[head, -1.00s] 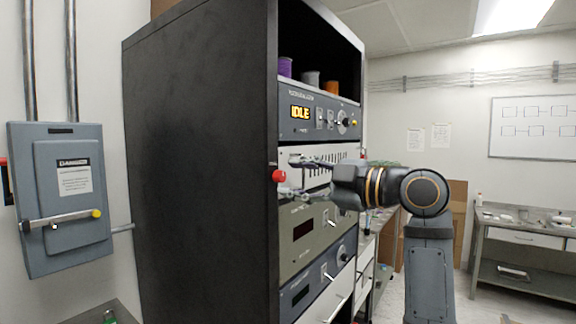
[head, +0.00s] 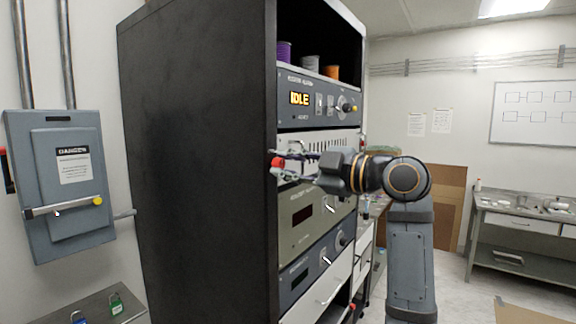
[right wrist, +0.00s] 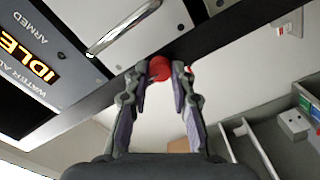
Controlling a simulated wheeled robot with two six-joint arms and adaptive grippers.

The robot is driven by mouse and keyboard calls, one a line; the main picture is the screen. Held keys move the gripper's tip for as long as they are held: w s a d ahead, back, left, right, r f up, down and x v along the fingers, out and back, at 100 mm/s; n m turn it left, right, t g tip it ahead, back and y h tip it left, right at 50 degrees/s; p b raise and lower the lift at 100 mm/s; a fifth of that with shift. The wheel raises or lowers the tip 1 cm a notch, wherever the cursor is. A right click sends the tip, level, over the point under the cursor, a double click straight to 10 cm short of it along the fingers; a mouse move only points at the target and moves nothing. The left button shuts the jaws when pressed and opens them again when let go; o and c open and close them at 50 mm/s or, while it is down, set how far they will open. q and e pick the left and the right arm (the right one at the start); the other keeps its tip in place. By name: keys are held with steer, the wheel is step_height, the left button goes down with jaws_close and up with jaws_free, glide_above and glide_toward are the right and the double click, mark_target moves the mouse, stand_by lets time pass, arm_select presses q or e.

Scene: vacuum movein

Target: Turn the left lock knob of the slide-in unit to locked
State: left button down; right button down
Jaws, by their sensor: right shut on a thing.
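The slide-in unit (head: 322,143) is a white panel with dark vent slots in the black rack, below the unit that reads IDLE. A red round knob (head: 276,162) sits at its left edge, by the rack's front post. In the right wrist view the knob (right wrist: 160,68) lies between my fingertips, near a silver handle (right wrist: 122,27). My right gripper (head: 284,167) reaches in from the right and is shut on the red knob. Its arm and fingers hide part of the white panel. The knob's lock marking is not readable. My left gripper is not in view.
The black rack (head: 200,150) fills the middle. The IDLE unit (head: 318,100) is above; an olive unit (head: 305,222) is below. A grey switch box (head: 62,180) hangs on the left wall.

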steer(key=m+b, duration=0.1)
steer(key=m, duration=0.3)
steer(key=shift+f, duration=0.1)
steer(key=m+b, duration=0.1)
steer(key=m, duration=0.3)
steer(key=shift+w, duration=0.1)
steer(key=m, duration=0.5)
steer(key=shift+d, duration=0.1)
steer(key=m, duration=0.4)
steer(key=shift+m, duration=0.4)
steer(key=c, duration=1.1)
jaws_free()
